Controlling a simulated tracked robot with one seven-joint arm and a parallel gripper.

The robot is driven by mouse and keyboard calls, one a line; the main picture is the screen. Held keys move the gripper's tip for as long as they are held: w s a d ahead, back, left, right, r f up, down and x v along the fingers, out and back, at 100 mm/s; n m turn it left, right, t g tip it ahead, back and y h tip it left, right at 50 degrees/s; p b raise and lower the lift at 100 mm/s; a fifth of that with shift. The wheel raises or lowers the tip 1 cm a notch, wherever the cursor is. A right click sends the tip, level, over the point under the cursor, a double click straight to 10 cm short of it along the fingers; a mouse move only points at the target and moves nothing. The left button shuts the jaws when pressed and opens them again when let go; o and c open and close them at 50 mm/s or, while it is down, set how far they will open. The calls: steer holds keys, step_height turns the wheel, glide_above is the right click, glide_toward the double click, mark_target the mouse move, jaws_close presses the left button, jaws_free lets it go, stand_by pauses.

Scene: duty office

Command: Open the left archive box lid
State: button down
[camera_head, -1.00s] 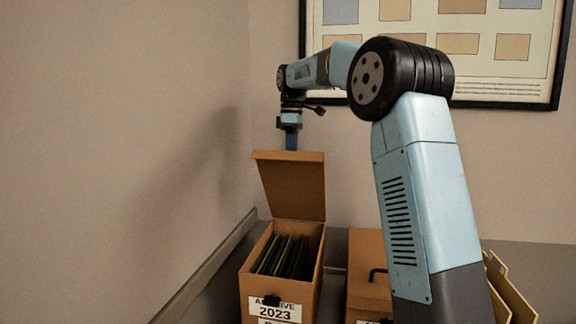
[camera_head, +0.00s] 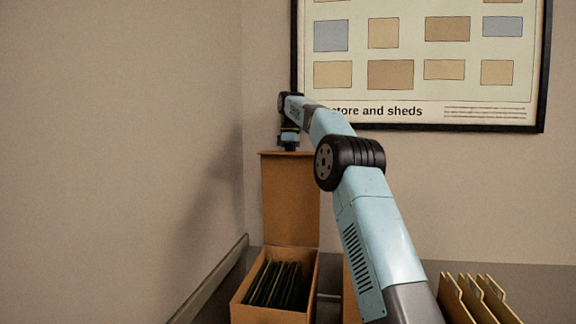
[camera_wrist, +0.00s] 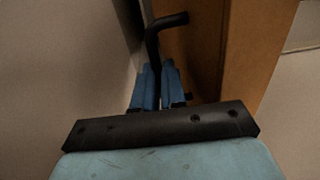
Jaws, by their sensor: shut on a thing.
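The left archive box (camera_head: 272,315) is brown cardboard with its top open and dark files inside. Its lid (camera_head: 290,200) stands about upright at the box's back edge, inner face towards the head camera. My gripper (camera_wrist: 160,88) has blue fingers, shut on the lid's black bent handle (camera_wrist: 166,22) in the wrist view. The brown lid also shows there, right of the fingers (camera_wrist: 250,50). In the head view my wrist (camera_head: 289,140) is at the lid's top edge; the fingers and handle are hidden behind the lid.
A second brown box (camera_head: 350,295) is mostly hidden behind my arm. Yellow folders (camera_head: 478,300) stand at the lower right. A wall (camera_head: 120,160) is close on the left, and a framed chart (camera_head: 430,60) hangs on the back wall.

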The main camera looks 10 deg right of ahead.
steer(key=shift+w+d+f, duration=0.3)
steer(key=shift+w+f, duration=0.2)
steer(key=shift+f, duration=0.05)
steer(key=c, duration=1.4)
jaws_free()
steer(key=shift+w+d, duration=0.1)
steer(key=shift+w, duration=0.05)
steer(key=shift+c, duration=0.2)
steer(key=shift+o, duration=1.2)
steer(key=shift+r, duration=0.2)
